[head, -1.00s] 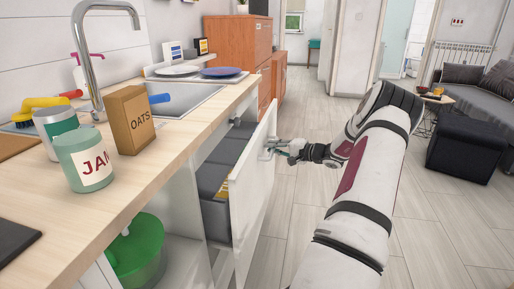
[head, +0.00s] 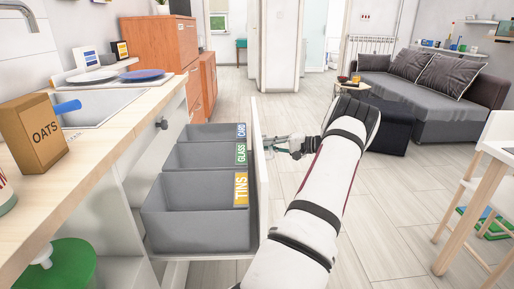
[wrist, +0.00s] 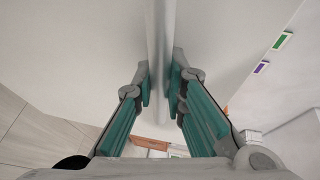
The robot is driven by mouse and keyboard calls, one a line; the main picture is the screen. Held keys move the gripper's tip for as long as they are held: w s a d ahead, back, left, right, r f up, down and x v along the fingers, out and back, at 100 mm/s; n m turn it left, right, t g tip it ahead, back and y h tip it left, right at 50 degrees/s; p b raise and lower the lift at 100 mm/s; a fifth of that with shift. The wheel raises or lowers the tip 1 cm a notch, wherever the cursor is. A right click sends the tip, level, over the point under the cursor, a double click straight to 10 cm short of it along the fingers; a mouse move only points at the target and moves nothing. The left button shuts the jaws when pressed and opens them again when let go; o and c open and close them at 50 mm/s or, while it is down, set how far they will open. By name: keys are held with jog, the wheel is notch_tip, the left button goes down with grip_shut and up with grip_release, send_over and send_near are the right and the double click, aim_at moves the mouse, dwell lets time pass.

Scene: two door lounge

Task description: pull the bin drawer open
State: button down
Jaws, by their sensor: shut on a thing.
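The bin drawer (head: 260,200) stands well out from under the counter, its white front panel seen nearly edge-on in the head view. Inside are grey bins labelled TINS (head: 205,225), GLASS (head: 200,157) and CARD (head: 205,133). My gripper (head: 272,142) is on the outer side of the front, partly hidden by it and by my arm. In the wrist view my gripper (wrist: 159,88) has its teal fingers closed around the pale bar handle (wrist: 158,40) of the drawer, one finger on each side.
The counter with an OATS box (head: 36,134) and a sink is at left. A white table (head: 490,150) and chair are at right, a sofa (head: 430,95) behind. The floor right of the drawer has free room.

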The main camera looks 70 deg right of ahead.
jog(key=shift+s+d, duration=0.3)
jog(key=shift+s, duration=0.3)
jog(key=c, duration=1.9)
grip_release()
jog(key=shift+f, duration=0.1)
jog(key=s+r, duration=0.2)
jog(key=s, duration=0.9)
jog(key=shift+s+r, duration=0.15)
jog(key=shift+s, duration=0.25)
